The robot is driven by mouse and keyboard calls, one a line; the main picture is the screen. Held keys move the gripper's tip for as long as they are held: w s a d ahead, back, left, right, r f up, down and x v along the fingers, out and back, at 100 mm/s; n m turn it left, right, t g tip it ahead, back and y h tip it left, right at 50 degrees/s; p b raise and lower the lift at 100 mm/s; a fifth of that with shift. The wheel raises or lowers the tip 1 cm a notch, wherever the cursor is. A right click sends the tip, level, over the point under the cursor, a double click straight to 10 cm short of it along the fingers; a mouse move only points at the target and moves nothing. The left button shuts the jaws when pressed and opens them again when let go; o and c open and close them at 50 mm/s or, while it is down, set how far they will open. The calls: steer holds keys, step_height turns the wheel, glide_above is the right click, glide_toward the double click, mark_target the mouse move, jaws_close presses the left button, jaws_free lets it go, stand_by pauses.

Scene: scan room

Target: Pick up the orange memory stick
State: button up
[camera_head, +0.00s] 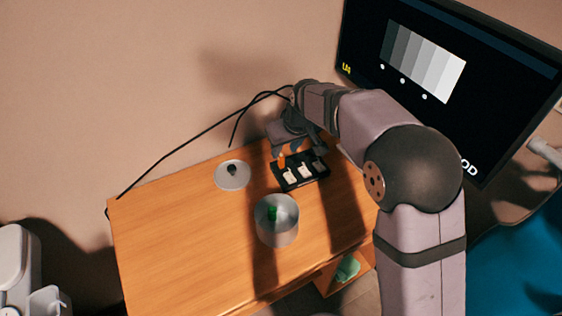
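A small orange piece (282,161), which looks like the orange memory stick, shows at the upper left of a black slotted tray (294,187) on the wooden table. Whitish pieces (304,171) sit in the tray in front of it. My gripper (289,154) points down over the back part of the tray, very close to the orange piece. Its fingers are small and partly merge with the orange and dark shapes there. I cannot tell whether they touch the stick or how far apart they are.
A metal pot (278,232) with something green inside stands in front of the tray. A round lid (232,178) with a dark knob lies to the left. Black cables (190,140) run along the wall. A monitor (490,75) stands behind right. The table's left part (170,250) is clear.

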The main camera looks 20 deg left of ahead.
mark_target(281, 155)
steer(key=shift+p+x, duration=0.6)
steer(key=shift+x, duration=2.15)
steer(key=shift+s+a, duration=0.1)
steer(key=shift+s, duration=0.05)
jaws_close()
